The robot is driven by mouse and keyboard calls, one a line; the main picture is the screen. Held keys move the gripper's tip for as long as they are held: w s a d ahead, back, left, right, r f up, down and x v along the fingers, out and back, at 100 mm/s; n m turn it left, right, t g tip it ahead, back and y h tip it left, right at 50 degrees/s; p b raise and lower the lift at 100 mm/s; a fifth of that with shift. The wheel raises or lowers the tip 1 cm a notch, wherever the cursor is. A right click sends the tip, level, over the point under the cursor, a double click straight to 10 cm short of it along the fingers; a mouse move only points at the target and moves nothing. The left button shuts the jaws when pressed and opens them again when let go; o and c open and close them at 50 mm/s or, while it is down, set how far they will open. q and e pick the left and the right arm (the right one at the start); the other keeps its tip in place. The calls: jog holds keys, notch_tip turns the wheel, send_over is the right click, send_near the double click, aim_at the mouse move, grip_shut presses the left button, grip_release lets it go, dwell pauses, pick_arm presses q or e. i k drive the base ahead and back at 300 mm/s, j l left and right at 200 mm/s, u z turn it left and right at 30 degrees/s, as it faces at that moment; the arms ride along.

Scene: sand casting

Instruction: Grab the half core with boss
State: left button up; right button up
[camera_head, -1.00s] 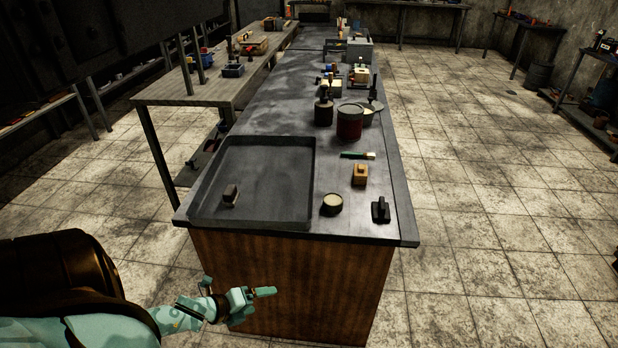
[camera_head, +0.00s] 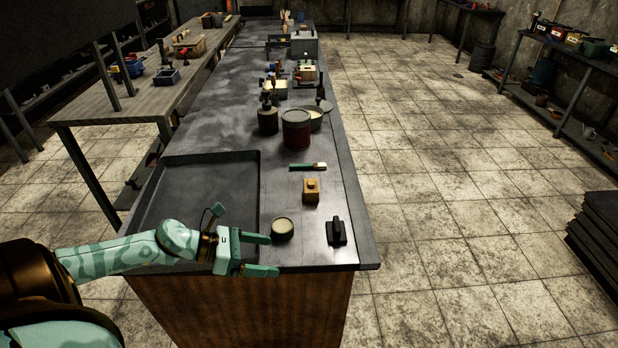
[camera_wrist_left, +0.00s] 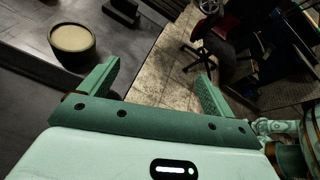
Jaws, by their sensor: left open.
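A small tan block with a round knob on top (camera_head: 311,191), which looks like the half core with boss, sits on the dark bench top, right of the tray. My left gripper (camera_head: 262,254) is open and empty over the front edge of the bench. Its fingers point right, below and left of the tan block and apart from it. In the left wrist view the open fingers (camera_wrist_left: 157,72) have nothing between them. The tan block does not show there. My right gripper is not seen.
A round pale-topped pot (camera_head: 283,228) stands just beyond the left fingers. It also shows in the wrist view (camera_wrist_left: 72,37). A black handled block (camera_head: 336,232) sits to its right. The shallow tray (camera_head: 210,157) is partly covered by my arm.

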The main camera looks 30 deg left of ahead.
aim_at(311, 188)
jog(key=i+j, duration=0.75)
jog(key=j, duration=0.3)
